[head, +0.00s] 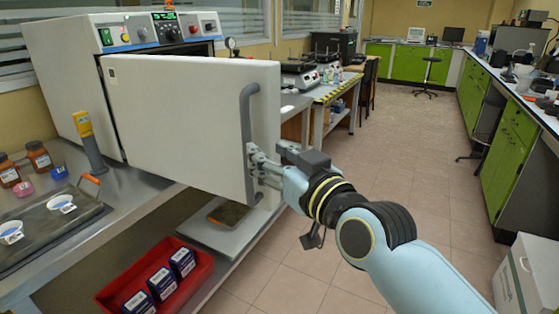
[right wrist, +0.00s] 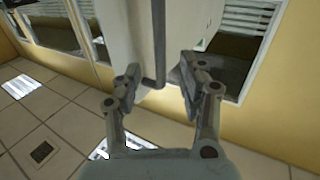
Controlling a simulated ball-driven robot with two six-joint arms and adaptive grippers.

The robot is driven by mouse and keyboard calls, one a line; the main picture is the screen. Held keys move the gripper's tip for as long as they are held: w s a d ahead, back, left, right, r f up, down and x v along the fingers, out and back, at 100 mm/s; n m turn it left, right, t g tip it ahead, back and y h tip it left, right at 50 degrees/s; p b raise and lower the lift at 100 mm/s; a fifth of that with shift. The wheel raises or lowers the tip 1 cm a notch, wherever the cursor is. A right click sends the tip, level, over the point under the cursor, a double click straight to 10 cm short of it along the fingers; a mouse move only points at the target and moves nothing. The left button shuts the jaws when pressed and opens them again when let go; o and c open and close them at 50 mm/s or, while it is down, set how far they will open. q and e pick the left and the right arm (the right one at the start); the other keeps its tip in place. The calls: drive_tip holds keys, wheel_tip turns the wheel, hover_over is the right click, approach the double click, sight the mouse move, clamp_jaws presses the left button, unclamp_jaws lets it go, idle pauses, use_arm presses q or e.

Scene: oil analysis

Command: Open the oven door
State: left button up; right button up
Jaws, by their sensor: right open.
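The white oven (head: 65,60) stands on the bench at the left in the head view. Its door (head: 180,115) appears swung out from the body, its handle side reaching right past the control panel. A grey vertical handle (head: 247,135) runs along the door's right side. My right gripper (head: 262,165) is at the handle's lower part. In the right wrist view, the handle (right wrist: 158,45) shows between the open fingers (right wrist: 160,82), with gaps on both sides; contact cannot be told. The oven's inside is hidden behind the door. My left gripper is out of view.
A yellow-topped grey post (head: 86,135) stands close to the door's left end. A dark tray (head: 45,232) and brown bottles (head: 39,156) are on the bench. A red bin (head: 192,285) with blue boxes is below. The tiled floor (head: 410,140) to the right is clear.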

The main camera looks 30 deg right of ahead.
drive_tip(key=s, duration=0.2)
drive_tip(key=shift+s+d, duration=0.1)
drive_tip(key=shift+s, duration=0.25)
wheel_tip(320, 180, down, 23)
drive_tip(key=s+d+g+b, duration=0.1)
drive_tip(key=s+g+b, duration=0.1)
drive_tip(key=g+b, duration=0.15)
drive_tip(key=s+d+f+g, duration=0.1)
drive_tip(key=s+f+g, duration=0.3)
drive_tip(key=f, duration=0.5)
drive_tip(key=s+d+f+g, duration=0.1)
drive_tip(key=s+f, duration=0.4)
drive_tip(key=f, duration=0.5)
drive_tip(key=s+d+f+g, duration=0.1)
drive_tip(key=s+f+g, duration=0.2)
drive_tip(key=s+f, duration=0.3)
drive_tip(key=s+d+f+g+h+b, duration=0.1)
drive_tip(key=s+f, duration=0.5)
drive_tip(key=s, duration=0.9)
drive_tip(key=s+d+f+g+h, duration=0.1)
drive_tip(key=s+d+f+g, duration=0.2)
drive_tip(key=s+f, duration=0.4)
drive_tip(key=s+g, duration=0.1)
drive_tip(key=s, duration=0.3)
drive_tip(key=shift+s+d+g+b, duration=0.2)
drive_tip(key=shift+s+g+b, duration=0.15)
